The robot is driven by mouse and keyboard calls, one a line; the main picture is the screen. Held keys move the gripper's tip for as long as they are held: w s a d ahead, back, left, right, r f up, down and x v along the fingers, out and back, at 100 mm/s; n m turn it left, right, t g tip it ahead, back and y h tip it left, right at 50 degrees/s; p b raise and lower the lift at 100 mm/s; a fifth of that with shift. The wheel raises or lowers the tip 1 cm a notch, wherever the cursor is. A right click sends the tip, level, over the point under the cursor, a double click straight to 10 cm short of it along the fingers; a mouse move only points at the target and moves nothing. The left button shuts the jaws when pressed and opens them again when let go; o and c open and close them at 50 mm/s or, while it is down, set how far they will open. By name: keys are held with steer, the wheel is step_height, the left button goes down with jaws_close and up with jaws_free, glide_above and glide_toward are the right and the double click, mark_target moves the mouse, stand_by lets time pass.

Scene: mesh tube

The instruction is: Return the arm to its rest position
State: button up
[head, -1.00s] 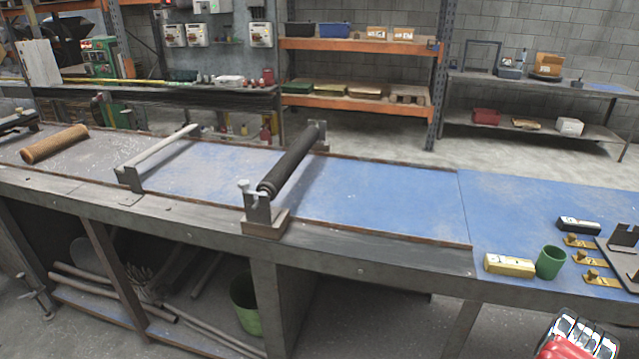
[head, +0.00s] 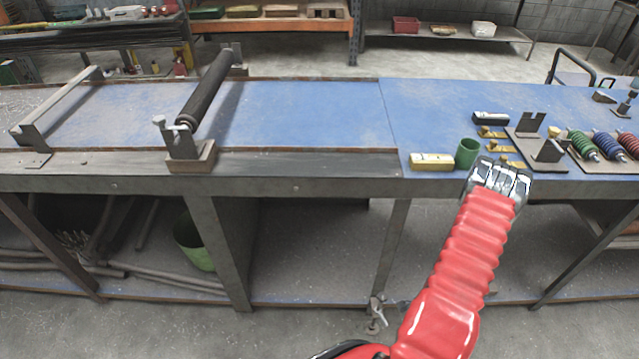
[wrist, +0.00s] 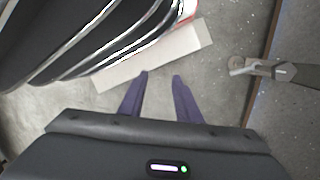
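My arm shows in the head view as a red ribbed sleeve. It rises from the bottom edge to a metallic joint in front of the bench's front edge. My gripper's fingers cannot be made out in the head view. In the wrist view my gripper (wrist: 161,77) has two purple fingers standing apart, with nothing between them. They are over grey floor and beside a pale flat strip (wrist: 165,58).
The blue-topped bench (head: 300,112) carries a dark roller (head: 208,90), a yellow block (head: 432,161), a green cup (head: 467,152) and coloured springs (head: 605,146). A metal clamp (head: 375,314) sits below the bench; a clamp-like metal part (wrist: 270,69) shows at the wrist view's right.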

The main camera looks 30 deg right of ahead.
steer(key=w+a+r+n+h, duration=0.15)
steer(key=w+r+n, duration=0.3)
steer(key=r, duration=0.65)
steer(key=w+a+r+n, duration=0.3)
steer(key=w+r+n, duration=0.15)
steer(key=r, duration=0.65)
steer(key=w+a+r+n+h, duration=0.15)
steer(key=w+r+n, duration=0.3)
steer(key=r, duration=0.65)
steer(key=a+r+n+t, duration=0.3)
steer(key=a+r+n, duration=0.2)
steer(key=a+r, duration=0.6)
steer(key=a+r+n+t, duration=0.4)
steer(key=a+r+n, duration=0.2)
steer(key=a+r, duration=0.6)
step_height(320, 180, up, 5)
steer(key=shift+s+f+h, duration=0.1)
steer(key=shift+s+h, duration=0.2)
steer(key=shift+s, duration=0.05)
